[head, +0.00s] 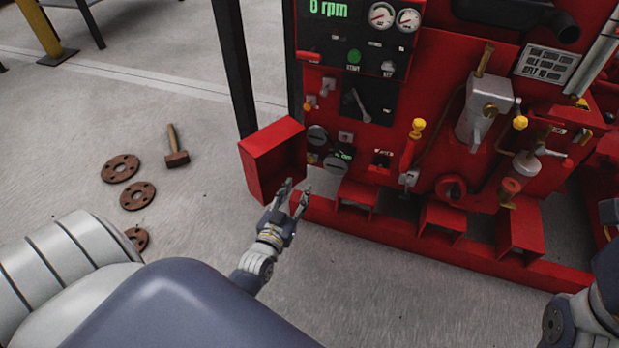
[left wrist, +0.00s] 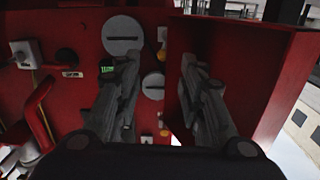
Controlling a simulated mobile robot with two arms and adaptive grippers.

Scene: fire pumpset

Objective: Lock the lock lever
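A red lever with a yellow knob (head: 416,132) stands on the front of the red pumpset; I cannot tell for sure that it is the lock lever. A grey lever (head: 358,103) sits on the black control panel. My left gripper (head: 297,190) is open and empty in front of the red open box (head: 262,165), left of the levers. In the left wrist view its two fingers (left wrist: 158,75) are apart, with one finger in front of the box (left wrist: 240,80). Part of my right arm shows at the lower right; its gripper is out of view.
Round grey slotted caps (head: 335,163) sit beside the box; two show in the left wrist view (left wrist: 122,35). Red frame supports (head: 442,217) stick out low on the pumpset. Rusty flanges (head: 138,195) and a hammer (head: 176,158) lie on the floor at left. The floor in front is clear.

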